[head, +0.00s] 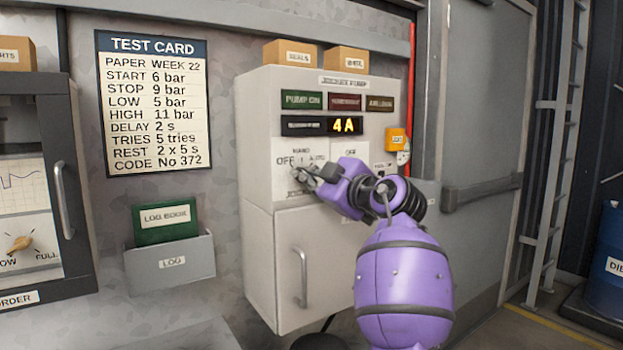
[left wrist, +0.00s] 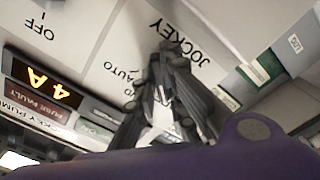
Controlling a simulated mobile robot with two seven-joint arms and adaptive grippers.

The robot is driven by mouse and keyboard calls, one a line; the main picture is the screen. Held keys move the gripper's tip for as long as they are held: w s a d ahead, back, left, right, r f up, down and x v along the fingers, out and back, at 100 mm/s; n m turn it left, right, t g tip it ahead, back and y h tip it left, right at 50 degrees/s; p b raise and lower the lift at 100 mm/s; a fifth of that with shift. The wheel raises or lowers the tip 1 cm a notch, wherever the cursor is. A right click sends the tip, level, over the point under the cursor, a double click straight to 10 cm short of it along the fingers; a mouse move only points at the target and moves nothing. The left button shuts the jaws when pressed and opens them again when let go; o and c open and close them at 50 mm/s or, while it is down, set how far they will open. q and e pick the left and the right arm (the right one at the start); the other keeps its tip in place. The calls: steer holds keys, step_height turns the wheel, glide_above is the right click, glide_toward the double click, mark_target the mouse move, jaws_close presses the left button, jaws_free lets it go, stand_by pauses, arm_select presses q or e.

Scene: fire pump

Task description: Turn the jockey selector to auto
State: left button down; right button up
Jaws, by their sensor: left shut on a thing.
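The jockey selector is on the front of the light grey jockey pump cabinet (head: 255,135), in a white panel (head: 285,153) lettered HAND, OFF, AUTO and JOCKEY. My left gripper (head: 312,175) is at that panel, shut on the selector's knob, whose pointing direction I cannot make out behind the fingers. In the left wrist view the dark fingers (left wrist: 170,62) reach the panel between the AUTO and JOCKEY lettering, and the knob is hidden between them. My right gripper is not in view.
The cabinet's display (head: 344,125) reads 4A, with green, dark red and brown labelled plates above it. A second small panel marked OFF (head: 350,150) is just right of the selector. A log holder (head: 170,262) hangs left.

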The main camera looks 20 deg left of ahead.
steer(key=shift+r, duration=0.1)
arm_select(q)
steer(key=m+p, duration=1.1)
steer(key=m, duration=0.8)
steer(key=shift+m+p, duration=0.35)
steer(key=shift+m, duration=0.05)
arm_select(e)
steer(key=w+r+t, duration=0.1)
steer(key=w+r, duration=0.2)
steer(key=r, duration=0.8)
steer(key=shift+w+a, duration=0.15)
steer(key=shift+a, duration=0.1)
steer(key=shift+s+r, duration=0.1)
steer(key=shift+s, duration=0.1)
